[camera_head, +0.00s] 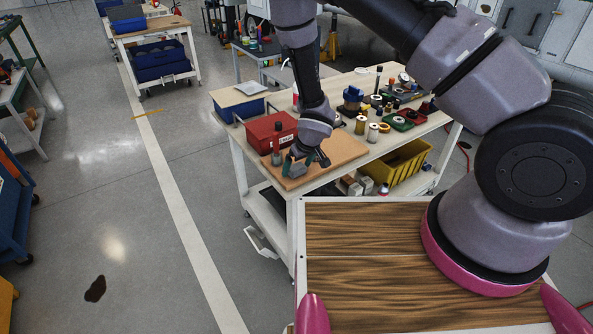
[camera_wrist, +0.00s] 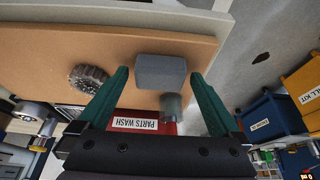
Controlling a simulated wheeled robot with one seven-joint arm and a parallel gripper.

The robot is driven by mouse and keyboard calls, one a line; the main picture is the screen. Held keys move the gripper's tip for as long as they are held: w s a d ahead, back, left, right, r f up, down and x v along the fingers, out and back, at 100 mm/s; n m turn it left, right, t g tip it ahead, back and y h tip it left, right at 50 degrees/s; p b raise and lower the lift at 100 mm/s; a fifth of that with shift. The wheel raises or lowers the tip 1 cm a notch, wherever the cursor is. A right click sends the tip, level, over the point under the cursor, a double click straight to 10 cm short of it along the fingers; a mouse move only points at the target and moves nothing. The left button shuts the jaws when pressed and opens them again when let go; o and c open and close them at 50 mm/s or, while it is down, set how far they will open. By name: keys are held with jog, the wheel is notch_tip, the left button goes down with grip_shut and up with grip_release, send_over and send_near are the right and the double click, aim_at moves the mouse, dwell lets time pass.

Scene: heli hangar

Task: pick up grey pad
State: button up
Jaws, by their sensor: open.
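The grey pad (camera_wrist: 161,70) is a small block with rounded edges on the tan board (camera_wrist: 60,45) in the wrist view. In the head view the pad (camera_head: 297,170) shows partly behind my gripper, near the left front of the board. My gripper (camera_wrist: 160,74) is open, its two green fingers on either side of the pad with visible gaps. In the head view my gripper (camera_head: 298,161) points down at the pad. I cannot tell whether the fingertips are level with it.
A grey cylinder (camera_wrist: 171,104) and a red "PARTS WASH" bin (camera_wrist: 132,124) are close to the pad. A dark knurled round part (camera_wrist: 88,77) lies beside it. A yellow bin (camera_head: 400,165) is on the cart's lower level. Spools and jars crowd the right of the tabletop.

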aim_at(298, 167)
jog(key=c, duration=1.4)
notch_tip(298, 167, up, 10)
